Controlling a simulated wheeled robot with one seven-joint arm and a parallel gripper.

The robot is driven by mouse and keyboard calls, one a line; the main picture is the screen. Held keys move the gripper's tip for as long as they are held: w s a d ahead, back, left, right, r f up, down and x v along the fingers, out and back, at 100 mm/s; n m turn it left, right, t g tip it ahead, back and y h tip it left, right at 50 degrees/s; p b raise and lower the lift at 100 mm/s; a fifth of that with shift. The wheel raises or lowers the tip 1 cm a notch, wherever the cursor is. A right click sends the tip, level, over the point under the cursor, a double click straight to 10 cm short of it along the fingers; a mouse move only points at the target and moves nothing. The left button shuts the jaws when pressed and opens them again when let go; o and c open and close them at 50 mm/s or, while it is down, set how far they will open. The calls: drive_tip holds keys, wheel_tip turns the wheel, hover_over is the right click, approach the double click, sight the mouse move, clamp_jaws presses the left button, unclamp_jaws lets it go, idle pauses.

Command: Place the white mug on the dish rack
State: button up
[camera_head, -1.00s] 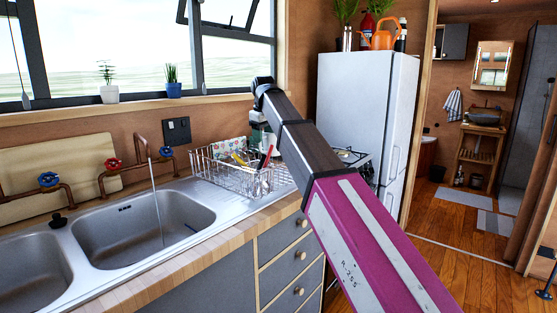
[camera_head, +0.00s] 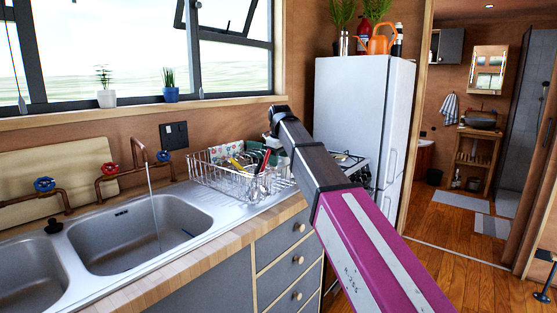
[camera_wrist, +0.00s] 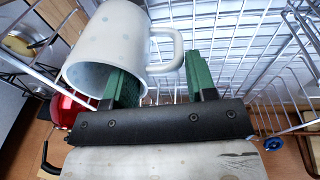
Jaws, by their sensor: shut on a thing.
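The white mug (camera_wrist: 108,45) with faint pale dots is tilted at my gripper (camera_wrist: 163,80) in the wrist view. Its handle lies by the green fingers, and my gripper is shut on the mug. The exact contact is partly hidden. The wire dish rack (camera_wrist: 232,45) fills the background behind the mug. In the head view the dish rack (camera_head: 222,180) stands on the counter right of the sink, with dishes and utensils in it. My arm's end is over the rack's right side; the fingers and the mug cannot be made out there.
The steel sink (camera_head: 150,235) with a running tap is left of the rack. A stove (camera_head: 352,165) and a white fridge (camera_head: 365,120) stand to the right. A red round object (camera_wrist: 70,112) lies below the mug in the wrist view.

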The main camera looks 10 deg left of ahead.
drive_tip(key=o, duration=1.4)
drive_tip(key=shift+f, duration=0.1)
wheel_tip(320, 180, up, 12)
drive_tip(key=s, duration=0.2)
drive_tip(key=shift+d, duration=0.3)
